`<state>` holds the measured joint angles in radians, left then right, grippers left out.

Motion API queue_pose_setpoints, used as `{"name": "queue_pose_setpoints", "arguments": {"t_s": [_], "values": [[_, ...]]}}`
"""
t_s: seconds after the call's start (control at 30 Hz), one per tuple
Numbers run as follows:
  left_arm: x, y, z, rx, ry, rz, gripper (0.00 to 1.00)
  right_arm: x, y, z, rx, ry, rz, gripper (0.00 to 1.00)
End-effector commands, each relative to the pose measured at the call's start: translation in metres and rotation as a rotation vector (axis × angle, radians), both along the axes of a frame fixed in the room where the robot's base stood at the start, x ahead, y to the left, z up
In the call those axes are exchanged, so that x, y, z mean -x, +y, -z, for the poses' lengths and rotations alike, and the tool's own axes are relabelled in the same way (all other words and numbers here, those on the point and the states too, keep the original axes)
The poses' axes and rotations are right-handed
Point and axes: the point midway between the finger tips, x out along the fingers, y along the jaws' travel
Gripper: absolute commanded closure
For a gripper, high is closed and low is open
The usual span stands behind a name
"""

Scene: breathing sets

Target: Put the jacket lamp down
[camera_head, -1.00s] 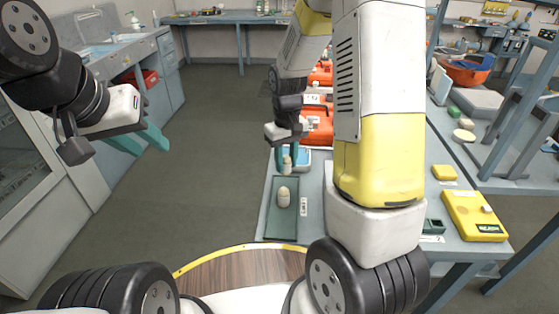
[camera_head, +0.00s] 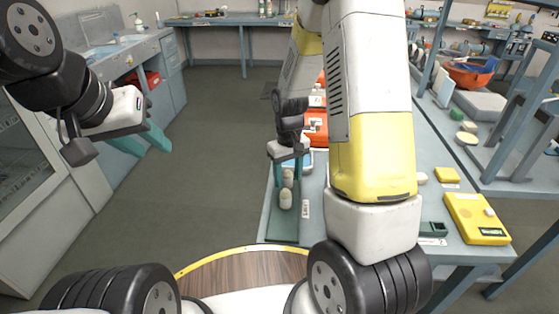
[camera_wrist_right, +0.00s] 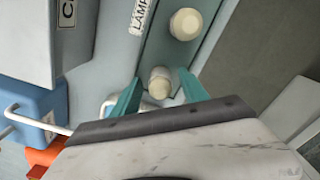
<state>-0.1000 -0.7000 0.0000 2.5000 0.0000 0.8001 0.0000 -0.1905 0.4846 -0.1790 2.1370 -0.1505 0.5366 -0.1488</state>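A small cream lamp (camera_head: 288,177) stands at the far part of a dark green tray (camera_head: 284,230) on the grey table. Another cream lamp (camera_head: 285,200) stands nearer in the same tray. In the right wrist view the first lamp (camera_wrist_right: 160,82) is between my right gripper's fingers (camera_wrist_right: 157,90), with gaps on both sides, and the other lamp (camera_wrist_right: 186,23) is beyond. My right gripper (camera_head: 288,171) is open around the far lamp, low over the tray. My left gripper (camera_head: 142,141) is open and empty over the floor. Which lamp is the jacket lamp cannot be told.
A LAMP label (camera_wrist_right: 142,15) lies beside the tray. Orange cases (camera_head: 316,125) and a blue container (camera_wrist_right: 38,108) are close to my right gripper. A yellow device (camera_head: 476,218) is at the table's right. The floor at left is clear.

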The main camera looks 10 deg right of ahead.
Motion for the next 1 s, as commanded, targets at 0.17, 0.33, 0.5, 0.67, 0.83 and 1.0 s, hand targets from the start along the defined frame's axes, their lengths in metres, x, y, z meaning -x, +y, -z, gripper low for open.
{"name": "queue_pose_setpoints", "arguments": {"t_s": [0.17,0.33,0.5,0.67,0.83,1.0], "values": [[0.000,0.000,0.000,0.000,0.000,0.000,0.64,0.000,0.000,0.000,0.000,0.000,0.000,0.48],[0.000,0.000,0.000,0.000,0.000,0.000,0.64,-0.001,0.000,-0.009,-0.001,-0.002,0.000,0.48],[0.000,0.000,0.000,0.000,0.000,0.000,0.64,-0.001,0.000,-0.041,-0.001,-0.006,-0.001,0.48],[0.000,0.000,0.000,0.000,0.000,0.000,0.64,-0.001,0.000,-0.076,-0.001,-0.005,-0.001,0.48],[0.000,0.000,0.000,0.000,0.000,0.000,0.64,-0.001,0.000,-0.106,0.000,-0.004,-0.001,0.48],[0.000,0.000,0.000,0.000,0.000,0.000,0.64,0.000,0.000,-0.122,-0.001,-0.003,0.001,0.48]]}}
